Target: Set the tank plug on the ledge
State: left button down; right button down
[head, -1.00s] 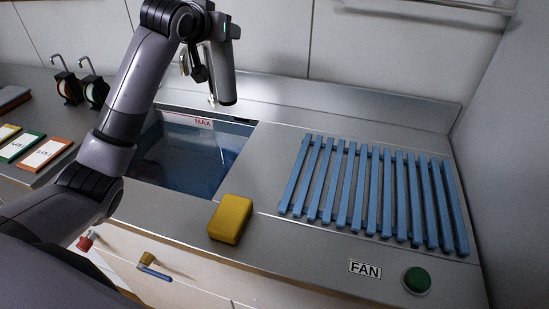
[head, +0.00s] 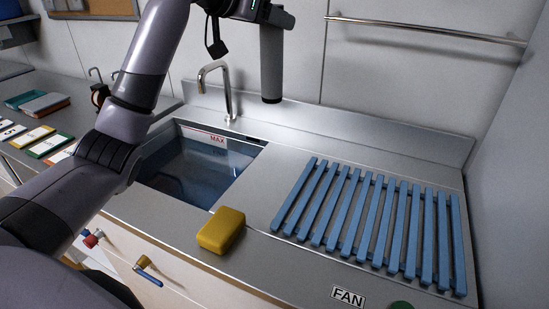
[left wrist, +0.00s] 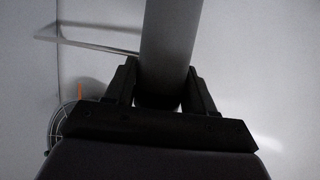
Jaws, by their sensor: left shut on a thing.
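The tank plug (head: 271,66) is a grey upright cylinder with a dark lower end. My left gripper (head: 266,18) is shut on its upper part and holds it in the air, right of the tap. In the left wrist view the dark fingers (left wrist: 163,88) stand on both sides of the grey plug (left wrist: 168,40); its far end is out of frame. The steel ledge (head: 350,132) runs along the wall behind the sink and rack. The plug's lower end appears above and apart from it. The right gripper is not in view.
The sink tank (head: 190,168) holds water below a MAX mark. A curved tap (head: 228,92) stands behind it. A yellow block (head: 221,230) lies at the front, and a blue slatted rack (head: 375,222) covers the right counter. A wall rail (head: 425,30) hangs above.

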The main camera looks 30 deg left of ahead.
pick_arm(q)
notch_tip(320, 180, down, 20)
jog(key=b, duration=0.1)
jog(key=shift+r, duration=0.15)
dwell(0.3)
jog(key=shift+f, duration=0.2)
jog(key=shift+c, duration=1.9)
grip_release()
jog(key=shift+b, duration=0.3)
jog(key=shift+r, duration=0.1)
jog(key=v, duration=1.2)
jog(key=shift+b, duration=0.45)
